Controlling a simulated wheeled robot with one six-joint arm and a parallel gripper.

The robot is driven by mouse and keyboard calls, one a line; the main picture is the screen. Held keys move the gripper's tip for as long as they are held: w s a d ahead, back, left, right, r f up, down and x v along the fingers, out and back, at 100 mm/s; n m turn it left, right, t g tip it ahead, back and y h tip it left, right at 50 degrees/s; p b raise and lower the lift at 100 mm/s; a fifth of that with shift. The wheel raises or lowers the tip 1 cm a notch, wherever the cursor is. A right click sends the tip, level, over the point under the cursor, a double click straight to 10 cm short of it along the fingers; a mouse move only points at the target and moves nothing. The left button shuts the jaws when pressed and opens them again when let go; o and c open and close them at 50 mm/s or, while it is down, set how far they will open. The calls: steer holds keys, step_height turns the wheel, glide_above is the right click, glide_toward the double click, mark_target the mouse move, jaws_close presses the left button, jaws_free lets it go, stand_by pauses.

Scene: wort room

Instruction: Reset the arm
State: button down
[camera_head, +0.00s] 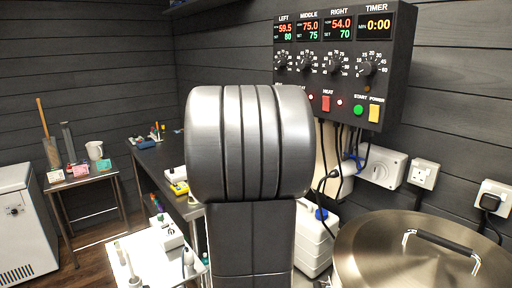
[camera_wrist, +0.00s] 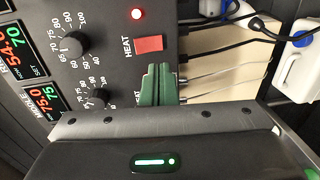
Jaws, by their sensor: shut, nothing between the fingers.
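My arm fills the middle of the head view and hides my gripper there. In the wrist view my gripper's green fingers (camera_wrist: 158,84) are closed together and empty. They are in front of the control panel (camera_head: 340,52), whose dials and displays also show in the wrist view. The fingertips are close to a red heat switch (camera_wrist: 149,45) with a lit red lamp (camera_wrist: 137,14) beside it. The fingers cover the area beside a second HEAT label. I cannot tell whether they touch the panel.
A large lidded metal kettle (camera_head: 420,255) stands at the lower right. Wall sockets (camera_head: 424,173) and hanging cables are behind it. A white jerrycan (camera_head: 314,240) stands right of my arm. A small table (camera_head: 85,180), dark bench (camera_head: 165,165) and white chest (camera_head: 20,225) are left.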

steer(key=v, duration=0.3)
steer(key=shift+s+a, duration=0.25)
steer(key=shift+a, duration=0.05)
steer(key=shift+r, duration=0.1)
